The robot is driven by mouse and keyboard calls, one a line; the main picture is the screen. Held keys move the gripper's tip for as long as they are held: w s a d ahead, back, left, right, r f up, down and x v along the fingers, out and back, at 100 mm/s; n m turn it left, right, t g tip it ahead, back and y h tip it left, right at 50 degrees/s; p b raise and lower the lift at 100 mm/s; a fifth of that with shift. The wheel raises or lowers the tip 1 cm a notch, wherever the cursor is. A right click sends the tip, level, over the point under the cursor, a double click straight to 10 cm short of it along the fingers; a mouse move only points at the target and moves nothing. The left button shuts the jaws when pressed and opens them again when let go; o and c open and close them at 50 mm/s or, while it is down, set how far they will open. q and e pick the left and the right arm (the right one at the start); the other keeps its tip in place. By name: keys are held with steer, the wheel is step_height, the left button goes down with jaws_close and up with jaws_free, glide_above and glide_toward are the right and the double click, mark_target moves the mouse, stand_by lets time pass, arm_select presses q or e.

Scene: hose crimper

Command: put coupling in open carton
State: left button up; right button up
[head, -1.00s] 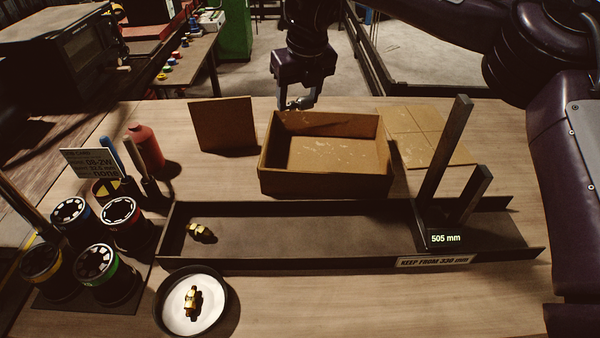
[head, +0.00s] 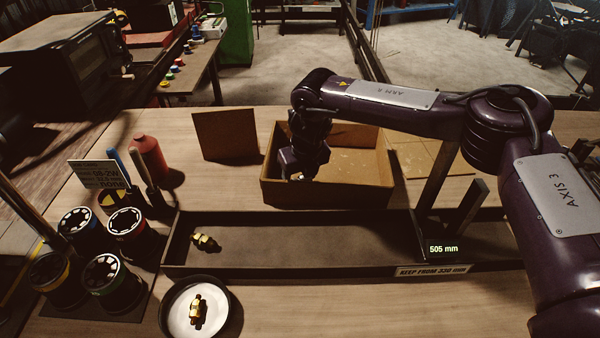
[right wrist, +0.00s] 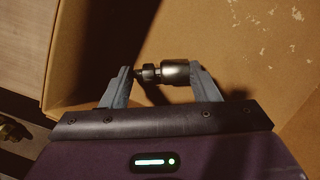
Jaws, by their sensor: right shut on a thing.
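The open carton (head: 350,195) stands behind the long dark trough, with its top open. It also fills most of the right wrist view (right wrist: 265,60). My right gripper (head: 297,178) is over the left front part of the carton. In the right wrist view my right gripper (right wrist: 162,80) is shut on a dark metal coupling (right wrist: 172,72) with a hex nut, held crosswise between the fingertips. The carton's cardboard lies beneath it; how far below I cannot tell. In the head view the coupling is mostly hidden by the gripper. My left gripper is not in view.
A long dark trough (head: 310,240) runs in front of the carton, with a brass fitting (head: 206,242) in it and upright posts (head: 437,195) at right. Another brass fitting (head: 197,309) lies in a white dish (head: 180,322). A cardboard panel (head: 225,135) stands behind left.

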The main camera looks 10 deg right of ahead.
steer(key=shift+f, duration=0.25)
steer(key=shift+f, duration=0.15)
steer(key=o, duration=1)
